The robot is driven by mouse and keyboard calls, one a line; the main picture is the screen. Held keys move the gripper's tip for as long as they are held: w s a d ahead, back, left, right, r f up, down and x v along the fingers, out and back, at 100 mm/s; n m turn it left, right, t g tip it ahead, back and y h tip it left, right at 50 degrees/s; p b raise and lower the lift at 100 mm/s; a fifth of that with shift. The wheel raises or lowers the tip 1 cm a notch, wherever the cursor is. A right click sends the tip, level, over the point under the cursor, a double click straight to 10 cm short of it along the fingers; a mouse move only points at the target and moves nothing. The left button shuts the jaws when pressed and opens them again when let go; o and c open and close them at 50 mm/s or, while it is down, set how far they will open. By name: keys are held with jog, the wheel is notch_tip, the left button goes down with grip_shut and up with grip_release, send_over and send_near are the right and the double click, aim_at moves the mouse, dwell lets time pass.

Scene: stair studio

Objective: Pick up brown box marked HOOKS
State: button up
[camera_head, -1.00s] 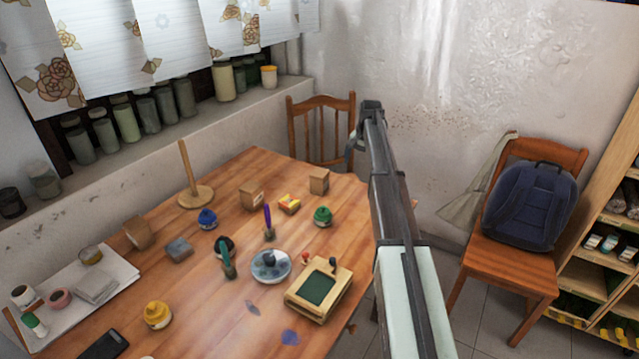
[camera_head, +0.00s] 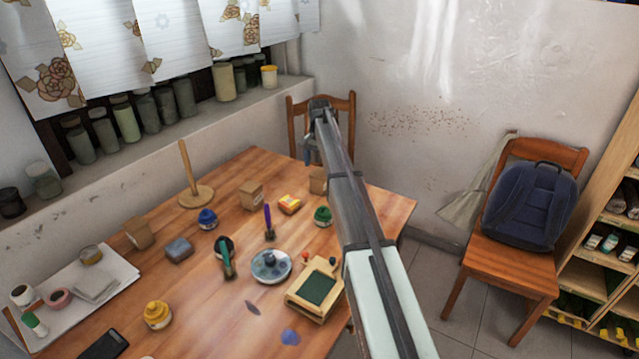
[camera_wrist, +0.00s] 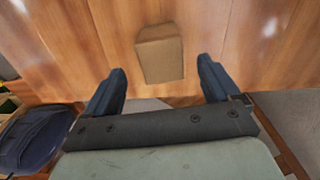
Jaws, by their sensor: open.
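A small brown box (camera_head: 317,184) stands near the table's far edge, partly hidden behind my arm in the head view. In the wrist view a plain brown box (camera_wrist: 161,58), apparently the same one, lies ahead, between the lines of my fingers. My gripper (camera_wrist: 161,72) is open and empty, with a finger on each side and neither touching the box. Another brown box (camera_head: 251,195) with a small mark on its face stands to the left, and a tilted brown one (camera_head: 138,233) stands further left. I cannot read HOOKS on any of them.
A yellow-orange box (camera_head: 289,204), a green-lidded jar (camera_head: 323,215) and a purple upright item (camera_head: 268,222) stand close by on the table. A wooden chair (camera_head: 343,115) is behind the far edge, close to my gripper in the head view. The table's right corner is bare.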

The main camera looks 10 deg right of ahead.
aim_at(319, 172)
jog(key=shift+w+d+f, duration=0.1)
jog(key=shift+w+f, duration=0.05)
jog(key=shift+f, duration=1.8)
jog(key=shift+w+f, duration=0.1)
jog(key=shift+f, duration=1.8)
jog(key=c, duration=1.1)
